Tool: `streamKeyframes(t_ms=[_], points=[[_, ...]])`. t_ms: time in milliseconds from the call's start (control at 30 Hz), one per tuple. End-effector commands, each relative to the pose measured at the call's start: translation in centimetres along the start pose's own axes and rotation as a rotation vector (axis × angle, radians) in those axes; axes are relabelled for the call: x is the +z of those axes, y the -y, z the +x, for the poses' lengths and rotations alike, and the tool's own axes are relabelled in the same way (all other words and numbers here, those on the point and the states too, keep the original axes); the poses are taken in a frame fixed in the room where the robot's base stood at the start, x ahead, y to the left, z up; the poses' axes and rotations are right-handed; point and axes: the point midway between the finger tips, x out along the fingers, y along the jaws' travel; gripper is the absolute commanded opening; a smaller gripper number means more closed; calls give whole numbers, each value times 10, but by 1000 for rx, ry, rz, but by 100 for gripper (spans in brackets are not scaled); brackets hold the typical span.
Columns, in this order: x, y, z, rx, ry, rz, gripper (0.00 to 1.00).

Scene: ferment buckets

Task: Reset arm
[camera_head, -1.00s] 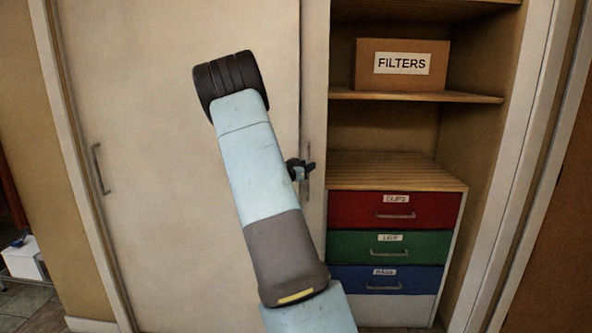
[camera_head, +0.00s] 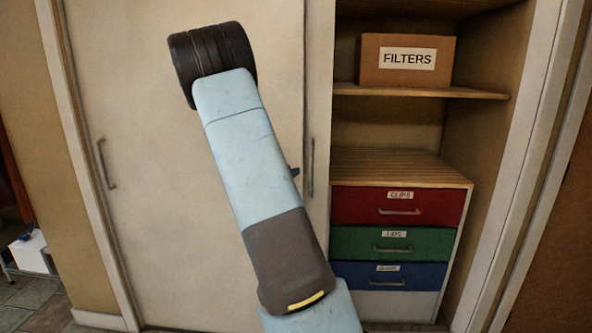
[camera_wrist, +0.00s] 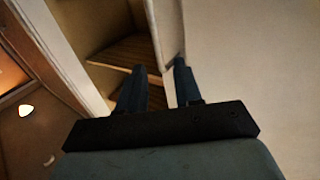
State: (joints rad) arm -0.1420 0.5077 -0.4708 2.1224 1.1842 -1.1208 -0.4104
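My arm rises across the middle of the head view, in front of the pale sliding door (camera_head: 150,210). My gripper (camera_wrist: 160,65) shows in the wrist view with its two dark fingers apart and nothing between them. In the head view the gripper is almost wholly hidden behind my arm; only a small dark piece shows at the arm's right edge.
To the right is an open cupboard with a FILTERS box (camera_head: 406,60) on a shelf (camera_head: 420,91). Below are shut drawers: red (camera_head: 350,206), green (camera_head: 350,243) and blue (camera_head: 350,275). A door frame (camera_head: 525,170) stands right of them. A white box (camera_head: 30,252) sits at far left.

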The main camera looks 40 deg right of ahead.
Motion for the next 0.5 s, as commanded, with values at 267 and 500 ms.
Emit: streamKeyframes(t_ms=[267,500], points=[[0,0,-10,0,-1,-1,34],[0,0,-11,-1,-1,0,34]])
